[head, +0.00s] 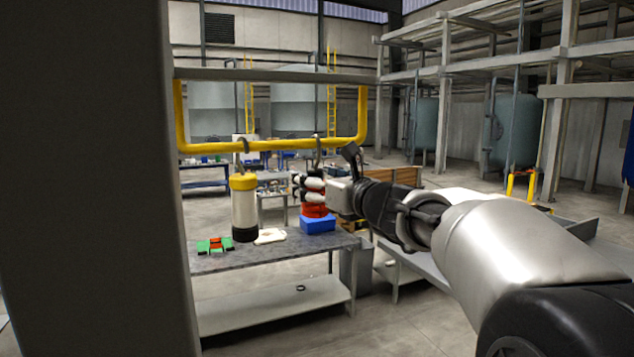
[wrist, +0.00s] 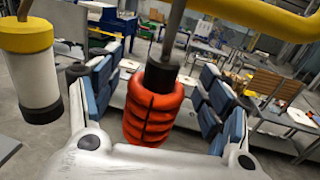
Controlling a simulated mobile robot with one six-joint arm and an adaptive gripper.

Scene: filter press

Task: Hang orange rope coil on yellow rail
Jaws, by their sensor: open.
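The orange rope coil (head: 314,211) is a ribbed red-orange bundle with a black collar and a grey hook stem. In the head view its hook reaches up to the yellow rail (head: 278,145), and the coil looks hung there. In the wrist view the coil (wrist: 152,108) is upright between my fingers, and the yellow rail (wrist: 262,14) crosses the top right. The stem's top is out of the wrist view. My gripper (head: 311,189) is open around the coil, with visible gaps on both sides (wrist: 155,92). In the head view my fingers hide the coil's upper part.
A white cylinder with a yellow cap (head: 244,208) hangs from the rail to the left. Below is a grey workbench (head: 270,248) with a blue box (head: 318,225), a white cloth (head: 269,236) and a green-orange item (head: 214,245). A dark column (head: 95,180) blocks the left.

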